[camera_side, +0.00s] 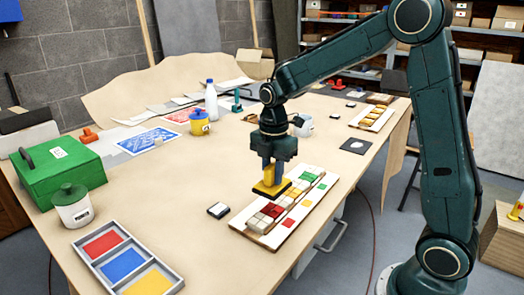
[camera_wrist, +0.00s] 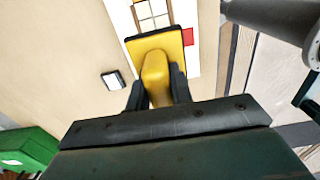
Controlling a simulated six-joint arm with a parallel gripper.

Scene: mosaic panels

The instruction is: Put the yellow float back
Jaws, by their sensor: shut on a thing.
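The yellow float (camera_side: 270,188) has a yellow plate with a dark underside and an upright yellow handle. My gripper (camera_side: 272,170) is shut on that handle, and the wrist view shows the dark fingers (camera_wrist: 158,92) on both sides of it. The float (camera_wrist: 155,50) is at the left edge of the near mosaic panel (camera_side: 247,232); whether it touches the panel is hard to tell. The panel carries red, white, yellow and green tiles. In the wrist view the float hides part of the panel (camera_wrist: 120,18).
A grey tray (camera_side: 122,254) with red, blue and yellow sections lies front left. Near it are a green box (camera_side: 58,165) and a lidded white jar (camera_side: 73,207). A small black-and-white block (camera_side: 218,210) lies left of the panel. Bare tabletop (camera_side: 170,195) separates tray and panel.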

